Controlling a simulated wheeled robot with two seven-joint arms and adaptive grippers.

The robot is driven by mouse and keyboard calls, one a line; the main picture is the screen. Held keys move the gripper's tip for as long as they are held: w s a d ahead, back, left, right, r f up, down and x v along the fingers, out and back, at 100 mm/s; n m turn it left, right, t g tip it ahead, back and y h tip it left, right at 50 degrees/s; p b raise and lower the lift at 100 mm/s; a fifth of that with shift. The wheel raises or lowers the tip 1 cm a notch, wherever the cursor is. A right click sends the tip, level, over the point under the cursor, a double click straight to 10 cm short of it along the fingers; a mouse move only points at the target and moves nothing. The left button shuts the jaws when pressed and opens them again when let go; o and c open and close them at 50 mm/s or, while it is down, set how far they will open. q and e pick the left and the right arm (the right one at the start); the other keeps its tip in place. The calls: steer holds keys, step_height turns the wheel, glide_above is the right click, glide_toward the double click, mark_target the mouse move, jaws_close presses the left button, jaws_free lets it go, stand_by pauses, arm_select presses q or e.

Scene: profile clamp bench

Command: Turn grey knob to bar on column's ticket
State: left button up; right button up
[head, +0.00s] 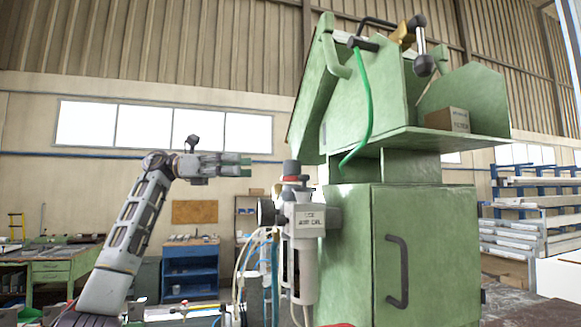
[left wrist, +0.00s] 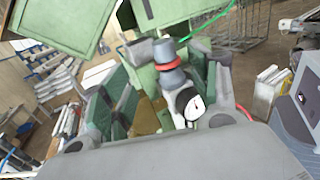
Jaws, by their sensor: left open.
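The grey knob (head: 291,168) with a red ring below it tops the upright pale-grey air unit beside the green machine. It also shows in the left wrist view (left wrist: 166,54), between my finger pads in the picture. The white ticket (head: 311,217) is on the column front; its bar value is too small to read. A white-faced gauge (left wrist: 196,107) sits below the knob; its reading is unclear. My left gripper (head: 238,165) is open, its green-padded fingers level with the knob and apart from it on the left. My right gripper is not in view.
The green machine cabinet (head: 430,255) stands right of the air unit, with its slanted guard above. A green hose (head: 364,105) hangs from its top. Thin blue and white hoses run beside the column. Open air lies left of the knob.

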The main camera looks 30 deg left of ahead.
mark_target(292, 164)
arm_select(q)
steer(key=p+x, duration=0.1)
steer(key=x, duration=0.6)
steer(key=p+x, duration=0.1)
steer(key=x, duration=0.6)
steer(key=shift+s+d+r, duration=0.1)
steer(key=shift+s+d, duration=0.05)
steer(key=shift+s, duration=0.05)
stand_by(0.4)
